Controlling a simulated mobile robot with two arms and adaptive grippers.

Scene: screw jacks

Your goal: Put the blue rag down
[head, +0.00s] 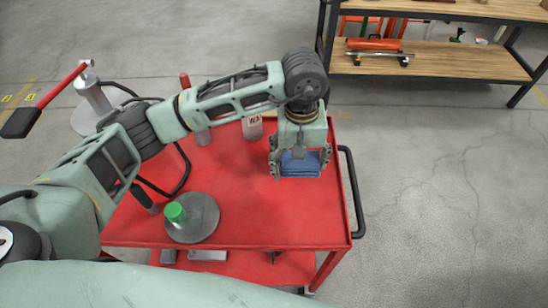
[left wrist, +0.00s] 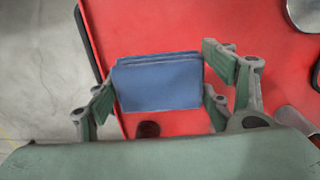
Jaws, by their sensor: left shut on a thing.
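The blue rag (head: 300,164) is a folded, flat bundle between the fingers of my left gripper (head: 300,168) in the head view. My left gripper is shut on it, over the right part of the red cart top (head: 250,222). The rag also shows in the left wrist view (left wrist: 158,82), with fingers on both sides of it. I cannot tell from these frames whether its underside touches the cart top. My right gripper is not in view.
A grey round disc (head: 205,222) with a green cap (head: 175,212) sits at the cart's front left. A bottle (head: 252,128) stands behind, left of my gripper. The black handle (head: 352,190) edges the cart's right side. A wooden workbench (head: 430,60) stands at the back right.

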